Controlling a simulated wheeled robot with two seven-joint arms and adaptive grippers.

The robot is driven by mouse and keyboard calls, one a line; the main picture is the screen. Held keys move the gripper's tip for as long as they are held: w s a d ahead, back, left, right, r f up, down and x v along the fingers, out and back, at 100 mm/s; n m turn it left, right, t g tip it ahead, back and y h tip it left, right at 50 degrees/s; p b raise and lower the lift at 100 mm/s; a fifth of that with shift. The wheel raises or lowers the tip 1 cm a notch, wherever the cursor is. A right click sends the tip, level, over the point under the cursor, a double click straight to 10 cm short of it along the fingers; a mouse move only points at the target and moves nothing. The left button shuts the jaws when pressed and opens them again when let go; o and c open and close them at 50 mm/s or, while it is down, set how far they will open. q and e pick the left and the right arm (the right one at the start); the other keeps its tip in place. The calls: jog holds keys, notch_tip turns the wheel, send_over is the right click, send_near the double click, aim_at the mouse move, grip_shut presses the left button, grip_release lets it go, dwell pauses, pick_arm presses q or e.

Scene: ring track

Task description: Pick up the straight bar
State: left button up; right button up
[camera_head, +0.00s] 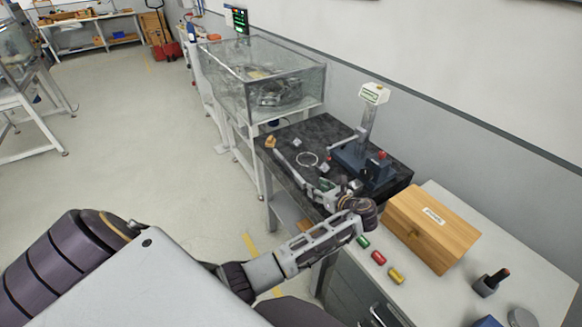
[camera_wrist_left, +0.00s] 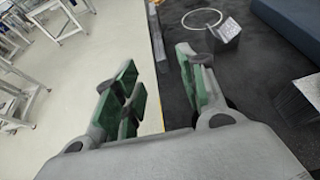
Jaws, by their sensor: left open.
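A light grey straight bar (camera_head: 289,170) lies along the left edge of the black-topped table in the head view. In the left wrist view a narrow grey strip, which looks like this bar (camera_wrist_left: 156,38), runs along the table edge just past my fingertips. My left gripper (camera_head: 326,189) is over the table's near left part, close to the bar's near end. In the left wrist view the left gripper (camera_wrist_left: 158,82) is open, its green-padded fingers on either side of the table edge, with nothing held. Whether the fingers touch the bar cannot be told. My right gripper is out of view.
A thin ring (camera_head: 307,158) lies on the black table (camera_head: 318,126), near small metal blocks (camera_wrist_left: 226,32). A dark blue device (camera_head: 350,158) with a post stands behind. A wooden box (camera_head: 432,227) and several coloured cylinders (camera_head: 378,257) are on the nearer bench. Open floor lies left.

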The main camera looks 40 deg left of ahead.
pick_arm(q)
jog(key=shift+s+a, duration=0.1)
jog(key=shift+s, duration=0.05)
send_near(299, 177)
jog(key=shift+x, duration=2.45)
jog(key=shift+f, duration=0.1)
jog(key=shift+p+x, duration=0.55)
jog(key=shift+x, duration=2)
jog(key=shift+c, duration=0.3)
